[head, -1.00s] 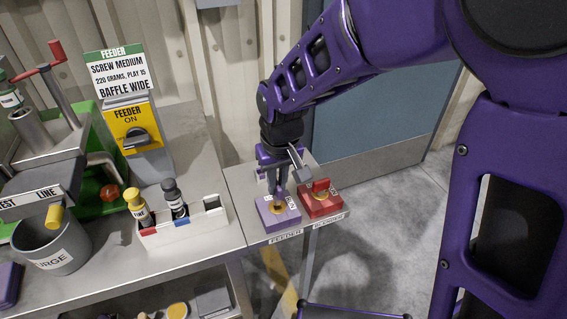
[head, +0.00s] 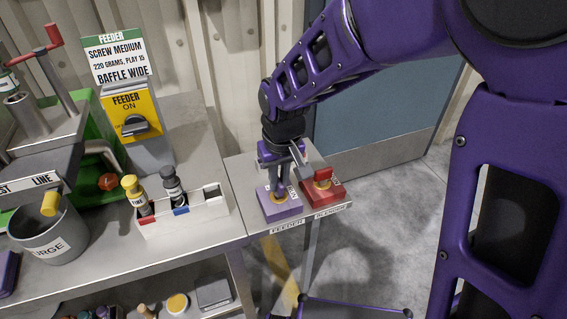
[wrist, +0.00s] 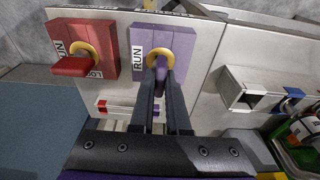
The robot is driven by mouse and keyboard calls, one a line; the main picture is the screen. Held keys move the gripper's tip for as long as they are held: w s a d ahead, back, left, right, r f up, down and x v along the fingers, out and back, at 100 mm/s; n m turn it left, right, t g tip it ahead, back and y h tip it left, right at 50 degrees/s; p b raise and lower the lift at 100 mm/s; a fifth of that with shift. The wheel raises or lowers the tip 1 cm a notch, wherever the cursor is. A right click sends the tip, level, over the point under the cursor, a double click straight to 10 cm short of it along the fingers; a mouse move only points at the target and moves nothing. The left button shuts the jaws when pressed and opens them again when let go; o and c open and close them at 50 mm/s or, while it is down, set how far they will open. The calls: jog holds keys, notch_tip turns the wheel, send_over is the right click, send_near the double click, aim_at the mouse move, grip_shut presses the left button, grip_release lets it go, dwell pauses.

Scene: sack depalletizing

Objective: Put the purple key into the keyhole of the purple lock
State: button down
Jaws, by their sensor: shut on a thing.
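The purple lock (head: 281,207) is a light purple block with a yellow keyhole ring, at the front of the small side table. It also shows in the wrist view (wrist: 180,45) with a RUN label. The purple key (wrist: 161,66) is between my fingertips, its end at the yellow ring. The fingers hide part of it, so I cannot tell how deep it sits. My gripper (wrist: 162,84) is shut on the key, directly over the lock; in the head view my gripper (head: 279,185) points down at it.
A red lock (head: 324,194) with a red key in its ring (wrist: 74,66) stands right beside the purple lock. A white bin (head: 200,216) with two bottles stands to the left. The FEEDER switch box (head: 133,115) is behind. A grey bucket (head: 48,240) is far left.

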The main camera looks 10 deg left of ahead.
aim_at(283, 206)
jog(key=shift+f, duration=0.4)
jog(key=c, duration=0.8)
grip_release()
jog(key=r+p, duration=0.2)
jog(key=r, duration=0.3)
jog(key=s+d+r+p, duration=0.1)
jog(key=r+p, duration=0.2)
jog(key=r, duration=0.3)
jog(key=s+r+p, duration=0.1)
jog(key=r+p, duration=0.2)
jog(key=r, duration=0.3)
jog(key=shift+s+d+r, duration=0.2)
jog(key=shift+s+r, duration=0.05)
